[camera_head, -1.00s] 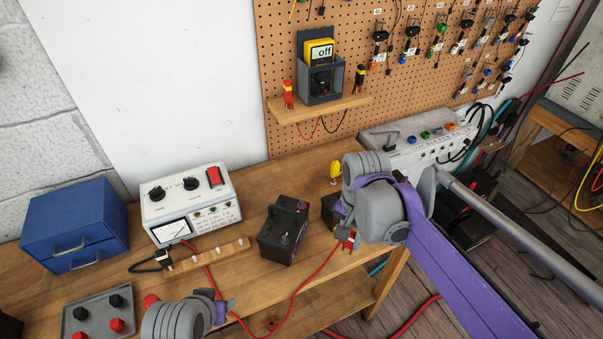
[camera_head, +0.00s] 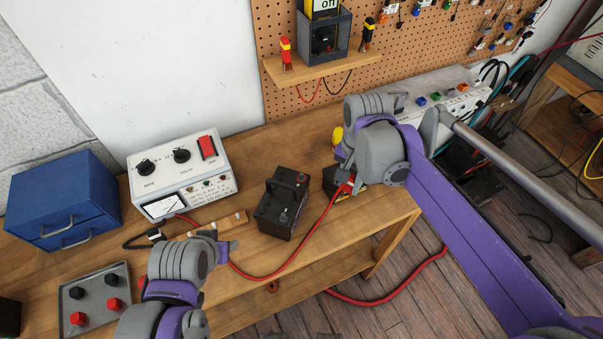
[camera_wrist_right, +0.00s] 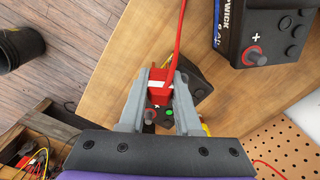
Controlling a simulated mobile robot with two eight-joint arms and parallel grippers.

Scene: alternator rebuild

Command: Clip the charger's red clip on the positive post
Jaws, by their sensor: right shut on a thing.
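My right gripper (camera_wrist_right: 160,88) is shut on the charger's red clip (camera_wrist_right: 158,76), whose red cable runs away from it. The clip also shows in the head view (camera_head: 347,186). In the right wrist view a small dark battery (camera_wrist_right: 195,83) lies beneath the clip, with a plus mark and a reddish-grey post (camera_wrist_right: 150,114) close to the clip's front. I cannot tell whether the clip touches the post. A larger black battery (camera_head: 283,203) stands to the left, and its red-ringed positive post (camera_wrist_right: 252,55) is apart from the clip. My left gripper (camera_head: 228,245) is over the bench's front; its opening is unclear.
The white charger (camera_head: 180,170) and blue drawer box (camera_head: 65,200) stand at the left. A grey tray (camera_head: 70,300) with red and black knobs is at front left. A black clip (camera_head: 155,235) lies by the charger. A shelf (camera_head: 320,68) holds a meter.

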